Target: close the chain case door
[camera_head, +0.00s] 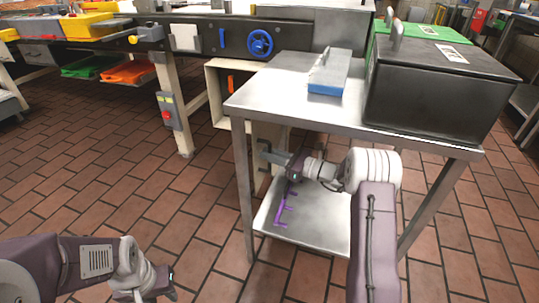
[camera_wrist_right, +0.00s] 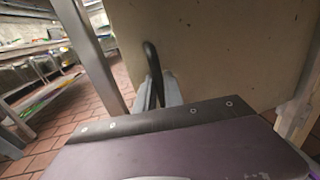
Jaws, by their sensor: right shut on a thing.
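The cream chain case (camera_head: 213,92) stands under the long machine behind the steel table, its front open with an orange part (camera_head: 232,82) inside. The cream door (camera_wrist_right: 230,50) fills much of the right wrist view, and part of it (camera_head: 266,132) shows in the head view below the tabletop. My right gripper (camera_head: 268,153) reaches under the tabletop and is shut on the door's black handle (camera_wrist_right: 153,70), which stands between its fingers. My left gripper (camera_head: 160,290) is at the lower left, far from the door; its finger opening is not clear.
The steel table (camera_head: 270,95) stands over my right arm, with its legs close by and a lower shelf (camera_head: 322,222) beneath. A purple rack-like thing (camera_head: 283,208) shows by that shelf. A dark box (camera_head: 435,95) and a blue-grey block (camera_head: 328,75) sit on top. Tiled floor at left is clear.

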